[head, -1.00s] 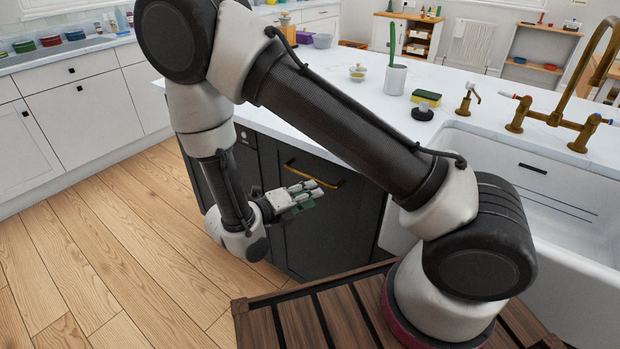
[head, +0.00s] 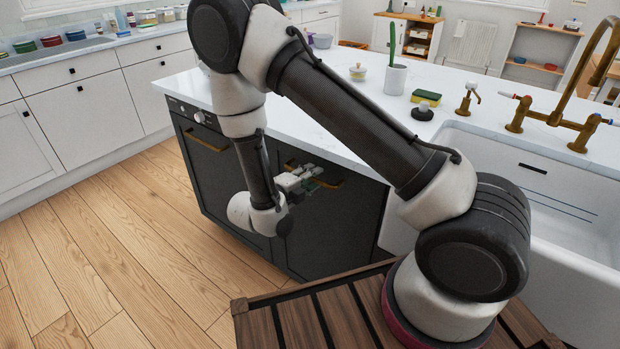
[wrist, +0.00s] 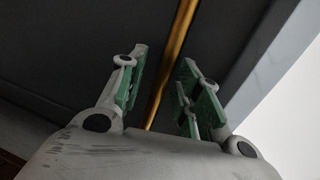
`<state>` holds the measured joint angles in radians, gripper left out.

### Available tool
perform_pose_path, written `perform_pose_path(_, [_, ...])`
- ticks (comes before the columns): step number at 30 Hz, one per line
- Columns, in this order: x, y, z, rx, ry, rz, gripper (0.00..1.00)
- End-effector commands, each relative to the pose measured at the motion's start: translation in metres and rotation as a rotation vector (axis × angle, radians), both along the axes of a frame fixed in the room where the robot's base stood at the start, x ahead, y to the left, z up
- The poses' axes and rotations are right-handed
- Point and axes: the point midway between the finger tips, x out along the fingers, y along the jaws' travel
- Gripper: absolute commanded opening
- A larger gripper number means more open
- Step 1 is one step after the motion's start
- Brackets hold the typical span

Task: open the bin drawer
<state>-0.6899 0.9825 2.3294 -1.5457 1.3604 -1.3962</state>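The bin drawer front (head: 335,235) is a dark grey panel in the island, below the white worktop. Its brass bar handle (head: 334,184) runs near the top edge, partly hidden behind my gripper. My gripper (head: 308,177) is at the handle in the head view. In the wrist view, my gripper (wrist: 165,62) is open, its green-padded fingers apart. The brass handle (wrist: 177,45) runs between the fingers with room on both sides. I cannot tell how deep it lies between them. The drawer looks shut, flush with the island front.
Left of the drawer is a dark panel (head: 207,165) with knobs and a bar handle. A white sink (head: 545,190) is on the right. A cactus pot (head: 396,79) and a sponge (head: 426,97) stand on the worktop. The wooden floor (head: 130,240) in front and left is clear.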

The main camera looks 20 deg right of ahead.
Motion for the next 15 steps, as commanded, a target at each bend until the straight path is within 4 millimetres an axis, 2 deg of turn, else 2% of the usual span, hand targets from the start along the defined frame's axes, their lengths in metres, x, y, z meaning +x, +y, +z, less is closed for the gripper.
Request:
perform_pose_path(5, [0.0000,-0.0001,-0.0001,0.000,0.000,0.000,0.34])
perform_pose_path(11, [-0.0002,0.0000,-0.0001,0.001,-0.001,0.000,0.01])
perform_pose_path(15, [-0.0002,0.0001,-0.0002,0.001,0.000,0.000,0.00])
